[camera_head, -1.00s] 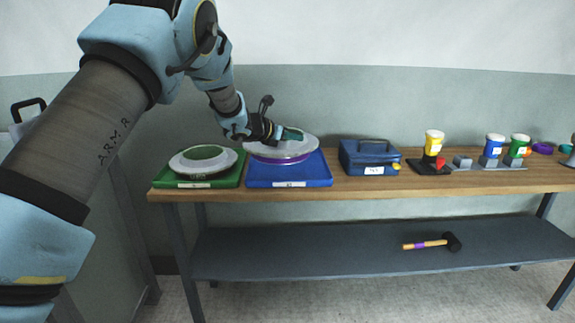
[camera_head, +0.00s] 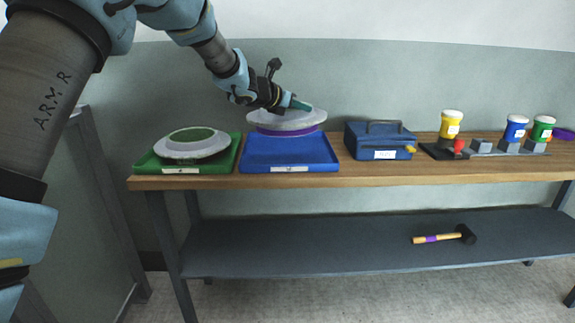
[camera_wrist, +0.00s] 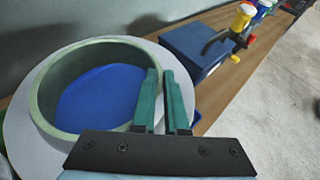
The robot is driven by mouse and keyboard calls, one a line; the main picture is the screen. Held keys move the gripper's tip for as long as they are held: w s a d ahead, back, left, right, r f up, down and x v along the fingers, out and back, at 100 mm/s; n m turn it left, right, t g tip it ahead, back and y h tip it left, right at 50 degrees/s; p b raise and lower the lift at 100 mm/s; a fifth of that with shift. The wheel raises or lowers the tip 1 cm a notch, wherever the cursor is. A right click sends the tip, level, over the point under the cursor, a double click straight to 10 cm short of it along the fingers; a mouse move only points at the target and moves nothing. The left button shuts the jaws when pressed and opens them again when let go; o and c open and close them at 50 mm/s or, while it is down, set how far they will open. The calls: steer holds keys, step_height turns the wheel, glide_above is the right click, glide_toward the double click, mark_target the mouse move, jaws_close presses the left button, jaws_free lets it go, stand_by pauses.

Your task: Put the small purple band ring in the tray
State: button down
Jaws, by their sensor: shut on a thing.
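The small purple band ring (camera_head: 290,131) is a round mould with a pale wide flange and a purple band below it. It is over the rear part of the blue tray (camera_head: 288,155); I cannot tell how high. My gripper (camera_head: 302,105) is shut on the ring's wall at its right side. In the wrist view the teal fingers (camera_wrist: 163,100) pinch the pale green ring wall (camera_wrist: 48,105), and blue shows through the ring's open middle. A green tray (camera_head: 165,168) to the left carries a similar pale ring (camera_head: 190,152) with green showing in its middle.
A blue toolbox (camera_head: 378,142) stands just right of the blue tray. Farther right are yellow (camera_head: 451,126), blue (camera_head: 515,129) and green (camera_head: 542,129) capped containers, with grey blocks. A mallet (camera_head: 445,238) lies on the lower shelf. A wall stands behind.

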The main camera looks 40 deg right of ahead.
steer(key=shift+s+f+b, duration=0.1)
steer(key=shift+s+b, duration=0.3)
step_height(320, 180, down, 9)
steer(key=shift+f, duration=0.2)
steer(key=c, duration=0.9)
jaws_free()
steer(key=shift+c, duration=0.2)
steer(key=b+v, duration=0.2)
steer(key=v, duration=1)
steer(key=shift+a, duration=0.1)
